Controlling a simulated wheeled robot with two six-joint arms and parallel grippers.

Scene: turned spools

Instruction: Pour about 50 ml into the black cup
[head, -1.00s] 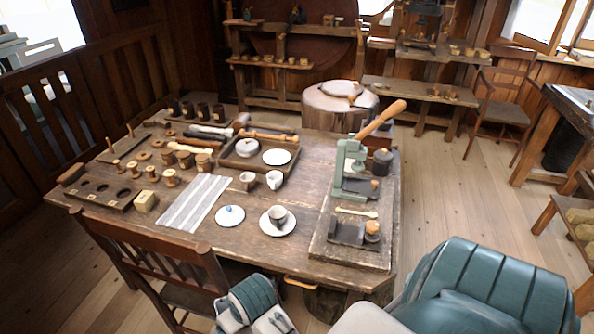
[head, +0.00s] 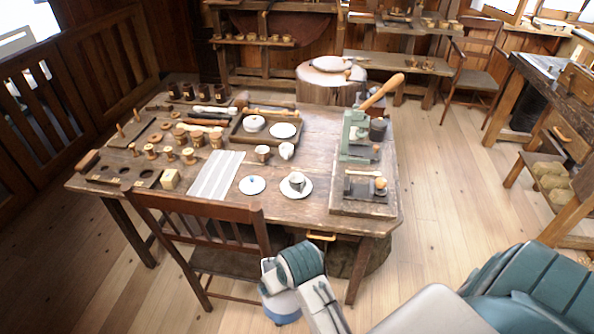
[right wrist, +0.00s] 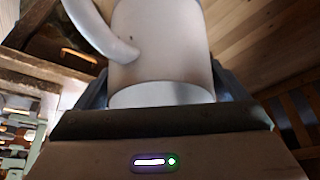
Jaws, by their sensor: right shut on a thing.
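My right gripper (right wrist: 160,110) is shut on a white handled vessel (right wrist: 160,45) in the right wrist view. The handle curves off to the left; the contents cannot be seen. In the head view a small cup (head: 297,184), dark inside, stands upright on a white saucer (head: 307,192) near the table's front edge. It looks grey there, and I cannot be sure it is the black cup. The vessel in my right gripper is apart from it. My left gripper is not in view.
The wooden table (head: 250,211) also holds a small white jug (head: 287,151), a brown cup (head: 262,153), a lid-like white disc (head: 252,185), a striped cloth (head: 215,175) and a green lever press (head: 355,135). A chair (head: 190,205) stands against the front edge.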

